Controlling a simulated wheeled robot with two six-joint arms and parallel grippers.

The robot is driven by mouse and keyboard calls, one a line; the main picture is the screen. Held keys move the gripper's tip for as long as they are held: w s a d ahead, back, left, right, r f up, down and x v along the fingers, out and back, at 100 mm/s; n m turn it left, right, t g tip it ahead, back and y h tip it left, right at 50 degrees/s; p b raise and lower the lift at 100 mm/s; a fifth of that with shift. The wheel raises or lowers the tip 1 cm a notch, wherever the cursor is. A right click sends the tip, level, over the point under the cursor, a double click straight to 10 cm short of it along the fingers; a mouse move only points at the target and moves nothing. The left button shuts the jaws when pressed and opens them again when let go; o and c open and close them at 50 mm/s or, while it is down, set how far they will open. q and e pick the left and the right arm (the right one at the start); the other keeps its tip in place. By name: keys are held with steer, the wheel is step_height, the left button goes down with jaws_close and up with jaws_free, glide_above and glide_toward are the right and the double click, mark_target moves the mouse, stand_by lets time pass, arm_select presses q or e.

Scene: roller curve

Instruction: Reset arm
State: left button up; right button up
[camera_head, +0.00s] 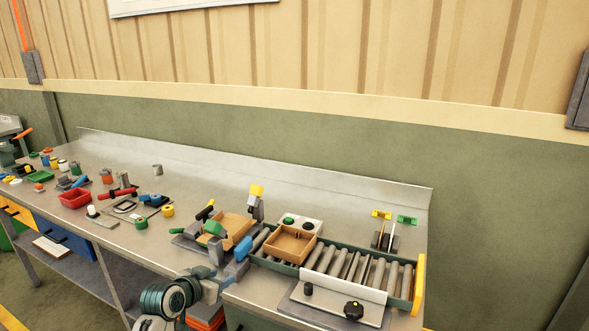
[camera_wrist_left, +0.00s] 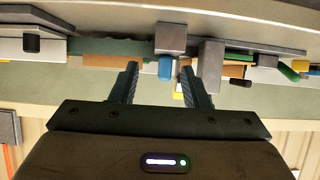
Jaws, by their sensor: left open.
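My left arm comes in from the bottom of the head view, and its gripper (camera_head: 234,268) is at the bench's front edge, just left of the roller conveyor (camera_head: 345,265). In the left wrist view the two dark fingers of the left gripper (camera_wrist_left: 160,88) stand apart with nothing held between them. A blue piece (camera_wrist_left: 165,68) shows beyond the gap; a blue part (camera_head: 245,248) also shows near the gripper in the head view. A wooden tray (camera_head: 274,244) sits on the left end of the rollers. My right gripper is not in view.
A yellow stop (camera_head: 420,283) closes the conveyor's right end. A plate with black knobs (camera_head: 354,310) lies in front. A wooden block fixture (camera_head: 232,226) and a button box (camera_head: 312,225) stand near. A red bin (camera_head: 75,199) and several small parts fill the bench's left.

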arm_select(q)
steer(key=s+f+g+y, duration=0.1)
steer(key=s+f, duration=0.3)
steer(key=s, duration=0.3)
steer(key=s+f+n+g, duration=0.1)
steer(key=s+f+g, duration=0.15)
steer(key=s, duration=0.35)
steer(key=s+f+g+y, duration=0.1)
steer(key=s+f, duration=0.3)
steer(key=s, duration=0.3)
steer(key=s+a+f+n+g+y, duration=0.1)
steer(key=s+g+y, duration=0.1)
steer(key=s, duration=0.9)
steer(key=s+a+f+n+g+y, duration=0.1)
steer(key=s+a+g, duration=0.1)
steer(key=s, duration=0.9)
step_height(320, 180, down, 28)
steer(key=a+f, duration=0.1)
steer(key=a, duration=0.2)
steer(key=s+f+g, duration=0.2)
steer(key=s+f, duration=1.6)
steer(key=f, duration=0.2)
steer(key=shift+s+a, duration=0.2)
steer(key=shift+a, duration=0.25)
